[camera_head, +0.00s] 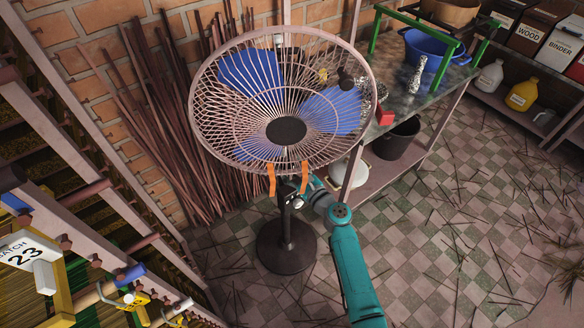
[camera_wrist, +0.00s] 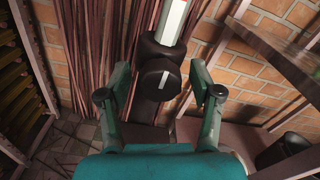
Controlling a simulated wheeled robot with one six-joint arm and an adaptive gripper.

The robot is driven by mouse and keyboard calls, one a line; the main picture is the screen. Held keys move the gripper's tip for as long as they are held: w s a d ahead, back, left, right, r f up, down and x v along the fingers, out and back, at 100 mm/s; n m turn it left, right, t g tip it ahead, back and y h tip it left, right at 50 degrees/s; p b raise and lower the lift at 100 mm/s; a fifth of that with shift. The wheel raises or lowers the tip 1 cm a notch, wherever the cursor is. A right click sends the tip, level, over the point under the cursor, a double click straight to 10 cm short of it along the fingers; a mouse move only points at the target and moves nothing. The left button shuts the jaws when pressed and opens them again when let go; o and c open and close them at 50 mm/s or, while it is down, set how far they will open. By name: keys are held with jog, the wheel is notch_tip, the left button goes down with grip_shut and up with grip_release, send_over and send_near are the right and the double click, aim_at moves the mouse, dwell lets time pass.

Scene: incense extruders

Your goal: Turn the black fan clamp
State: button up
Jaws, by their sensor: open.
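The black fan clamp (camera_wrist: 159,79) shows in the wrist view as a round knob with a white stripe running upright on its face. It sits on a black collar around the fan's pole (camera_wrist: 172,22). My gripper (camera_wrist: 160,92) is open, with one teal finger on each side of the knob. Gaps show between the fingers and the knob, and nothing is held. In the head view the fan (camera_head: 286,131) stands upright on a round black base (camera_head: 286,247). My gripper (camera_head: 304,190) is at its pole below the cage, where the clamp is hard to make out.
Two orange ribbons (camera_head: 271,180) hang from the fan cage just above my gripper. Bundled sticks (camera_head: 160,110) lean on the brick wall behind. A metal table (camera_head: 410,98) with a blue basin (camera_head: 431,48) stands right. A rack is at left. The tiled floor at right has scattered sticks.

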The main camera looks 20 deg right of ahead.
jog(key=c, duration=1.2)
jog(key=shift+o, duration=0.2)
jog(key=shift+n, duration=0.4)
jog(key=n, duration=0.2)
jog(key=shift+n, duration=2.2)
